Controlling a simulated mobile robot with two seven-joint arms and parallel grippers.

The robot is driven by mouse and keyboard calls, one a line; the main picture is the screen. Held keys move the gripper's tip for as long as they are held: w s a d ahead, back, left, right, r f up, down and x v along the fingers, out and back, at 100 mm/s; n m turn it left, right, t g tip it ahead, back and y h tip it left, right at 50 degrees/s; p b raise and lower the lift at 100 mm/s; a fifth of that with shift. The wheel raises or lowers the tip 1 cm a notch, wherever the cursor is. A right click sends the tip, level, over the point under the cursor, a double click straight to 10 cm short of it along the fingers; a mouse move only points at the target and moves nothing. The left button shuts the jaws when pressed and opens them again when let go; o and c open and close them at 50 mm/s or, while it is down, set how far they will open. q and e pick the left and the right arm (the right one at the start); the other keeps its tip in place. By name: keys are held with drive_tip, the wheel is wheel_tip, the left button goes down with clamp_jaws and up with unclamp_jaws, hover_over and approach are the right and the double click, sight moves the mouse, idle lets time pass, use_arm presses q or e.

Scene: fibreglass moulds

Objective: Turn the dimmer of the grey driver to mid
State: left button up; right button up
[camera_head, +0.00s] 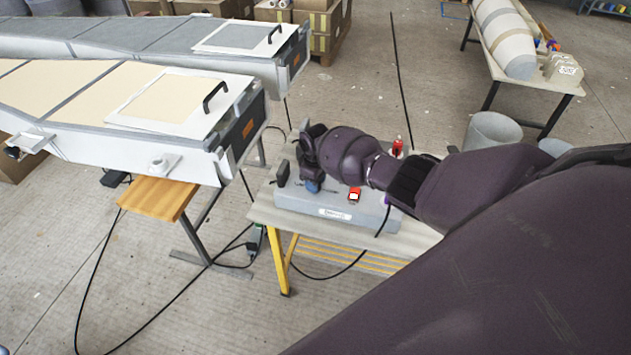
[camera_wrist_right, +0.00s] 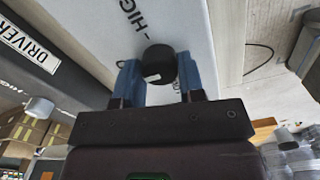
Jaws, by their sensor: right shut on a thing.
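The grey driver (camera_head: 345,213) is a box on the bench, with a pale label on its front side. In the right wrist view its light grey face (camera_wrist_right: 180,18) carries "HIGH" lettering, and a "DRIVER" label (camera_wrist_right: 28,42) shows at left. The dimmer (camera_wrist_right: 158,62) is a round black knob with a white mark on its side facing the wrist. My right gripper (camera_wrist_right: 158,78) has its blue fingers shut on the knob, one on each side. In the head view my right gripper (camera_head: 312,185) is over the box's left part and hides the dimmer. My left gripper is not in view.
A red-and-white switch (camera_head: 354,195) and another red part (camera_head: 397,147) are near my right forearm. The bench (camera_head: 268,212) has yellow legs. Two long moulds (camera_head: 70,125) stand at left, a wooden stool (camera_head: 160,197) below them. Black cables trail across the floor.

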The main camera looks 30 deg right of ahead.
idle(0.5)
drive_tip(key=o, duration=0.9)
wheel_tip(320, 180, up, 11)
drive_tip(key=shift+f+p, duration=0.1)
drive_tip(key=shift+p, duration=0.8)
